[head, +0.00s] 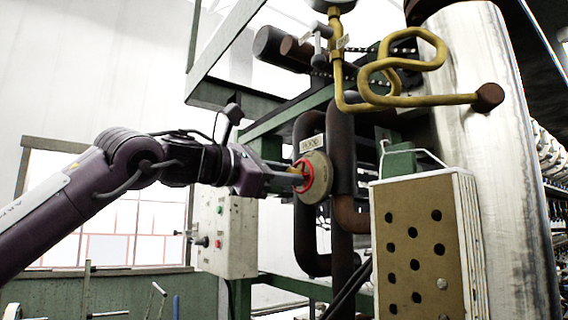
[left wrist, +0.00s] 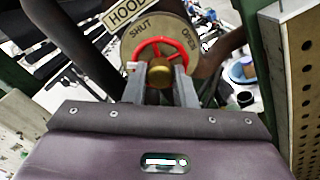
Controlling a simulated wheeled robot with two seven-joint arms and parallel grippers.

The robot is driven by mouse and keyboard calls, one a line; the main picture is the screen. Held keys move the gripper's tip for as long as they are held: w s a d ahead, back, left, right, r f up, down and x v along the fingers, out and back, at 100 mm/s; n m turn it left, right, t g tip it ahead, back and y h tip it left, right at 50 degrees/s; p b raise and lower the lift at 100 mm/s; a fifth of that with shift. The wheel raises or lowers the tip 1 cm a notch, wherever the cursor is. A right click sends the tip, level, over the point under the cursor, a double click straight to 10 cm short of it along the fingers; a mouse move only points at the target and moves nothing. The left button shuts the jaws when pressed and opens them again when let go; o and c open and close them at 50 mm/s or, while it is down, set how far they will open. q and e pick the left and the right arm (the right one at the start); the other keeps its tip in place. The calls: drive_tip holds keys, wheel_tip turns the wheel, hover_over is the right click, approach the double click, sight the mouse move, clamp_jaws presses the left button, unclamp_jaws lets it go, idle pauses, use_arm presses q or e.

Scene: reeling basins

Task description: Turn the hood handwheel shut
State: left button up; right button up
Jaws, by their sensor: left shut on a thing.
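The hood handwheel (head: 306,177) is a small red wheel in front of a round tan plate (head: 320,172), fixed on dark pipes under a label. In the left wrist view the red handwheel (left wrist: 147,47) has a brass hub (left wrist: 159,74), and the plate (left wrist: 172,29) reads SHUT at left and OPEN at right. A HOOD label (left wrist: 126,12) sits above it. My left gripper (head: 292,178) reaches in from the left and is shut on the handwheel; in the left wrist view its fingers (left wrist: 160,80) stand either side of the hub. My right gripper is not in view.
A tan perforated box (head: 415,245) stands close at right, before a large metal cylinder (head: 480,130). A yellow bent pipe (head: 400,98) hangs above right. A grey control box (head: 227,235) with buttons is below the left gripper. Green frame beams pass behind.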

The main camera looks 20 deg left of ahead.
use_arm(q)
drive_tip(key=m+p, duration=0.2)
drive_tip(key=m, duration=0.9)
drive_tip(key=o, duration=0.8)
drive_tip(key=shift+o, duration=0.2)
drive_tip(key=b+v, duration=0.1)
drive_tip(key=v, duration=0.6)
